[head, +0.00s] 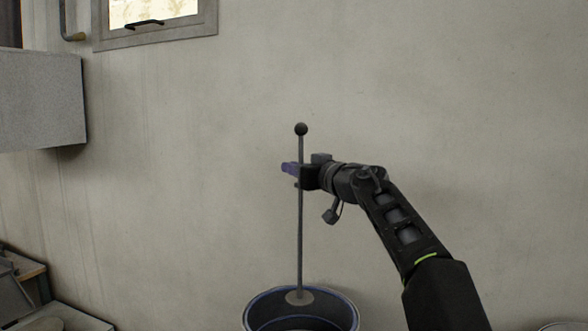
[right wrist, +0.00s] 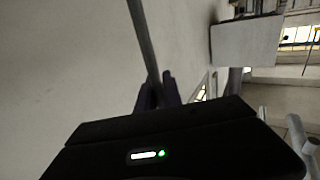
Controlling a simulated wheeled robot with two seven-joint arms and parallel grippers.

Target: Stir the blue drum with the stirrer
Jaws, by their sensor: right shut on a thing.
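The stirrer (head: 300,230) is a thin grey rod with a dark ball at its top and a round flat disc at its lower end. It stands upright in the head view. My right gripper (head: 291,169) is shut on its upper part, below the ball. The right wrist view also shows the gripper's fingers (right wrist: 157,92) at the rod (right wrist: 142,40). The blue drum (head: 352,303) is at the bottom of the head view, open at the top and cut off by the frame edge. The disc shows at the drum's mouth; its exact depth is hard to tell. My left gripper is out of view.
A plain grey wall (head: 200,180) fills the background, with a window (head: 155,22) at the upper left. A grey box-shaped block (head: 40,100) juts in at the left. Dark items (head: 18,285) lie at the lower left. Space around the rod is clear.

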